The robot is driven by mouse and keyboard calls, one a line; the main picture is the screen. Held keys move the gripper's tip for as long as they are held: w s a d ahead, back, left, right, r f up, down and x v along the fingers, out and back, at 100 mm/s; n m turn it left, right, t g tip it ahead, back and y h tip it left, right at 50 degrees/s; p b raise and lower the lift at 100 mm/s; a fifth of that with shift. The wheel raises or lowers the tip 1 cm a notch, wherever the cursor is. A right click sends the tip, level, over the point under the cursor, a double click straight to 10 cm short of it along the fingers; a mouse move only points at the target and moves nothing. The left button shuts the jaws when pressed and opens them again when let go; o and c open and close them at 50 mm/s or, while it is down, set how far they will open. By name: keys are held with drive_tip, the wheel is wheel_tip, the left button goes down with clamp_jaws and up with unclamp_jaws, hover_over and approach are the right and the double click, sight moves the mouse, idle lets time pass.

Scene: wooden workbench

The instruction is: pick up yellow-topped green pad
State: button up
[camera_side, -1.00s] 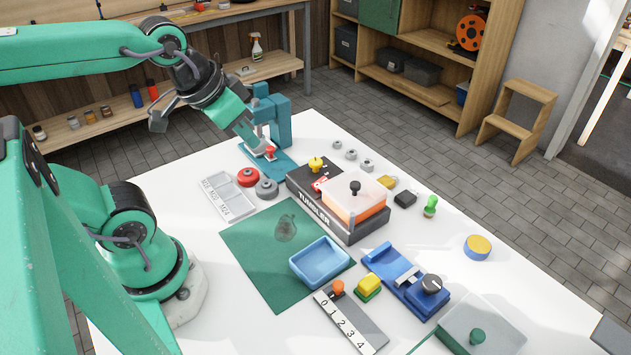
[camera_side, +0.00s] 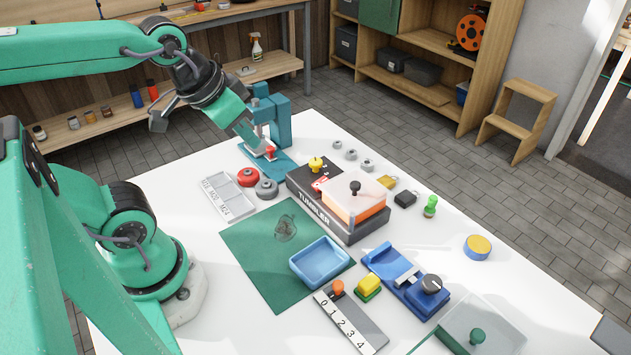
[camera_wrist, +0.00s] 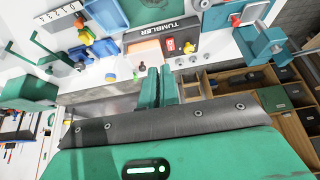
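The yellow-topped green pad (camera_side: 368,287) sits on the white bench top, between the number strip and the blue stamp-like fixture. Its yellow block rests on a thin green base. In the wrist view the yellow top (camera_wrist: 86,38) shows small at the upper left. My gripper (camera_side: 252,137) is high at the back of the bench, in front of the teal press and far from the pad. In the wrist view its two green fingers (camera_wrist: 160,72) lie side by side with no clear gap and nothing visible between them.
The teal press (camera_side: 281,117) stands at the back. The black tumbler box (camera_side: 318,212) lies between my gripper and the pad. A blue tray (camera_side: 305,279) on the green mat (camera_side: 250,245), a number strip (camera_side: 362,333) and the blue fixture (camera_side: 386,262) surround the pad closely.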

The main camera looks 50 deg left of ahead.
drive_tip(key=o, duration=1.1)
drive_tip(key=shift+c, duration=0.2)
drive_tip(key=shift+w+d, duration=0.1)
drive_tip(key=shift+w, duration=0.05)
drive_tip(key=g, duration=0.5)
hover_over(369, 281)
drive_tip(key=a, duration=0.1)
drive_tip(key=shift+n, duration=0.3)
wheel_tip(369, 281, down, 16)
drive_tip(key=shift+w, duration=0.1)
drive_tip(key=shift+d+f+g, duration=0.3)
drive_tip(key=shift+d+f, duration=0.2)
drive_tip(key=shift+f, duration=3.75)
drive_tip(key=c, duration=1.1)
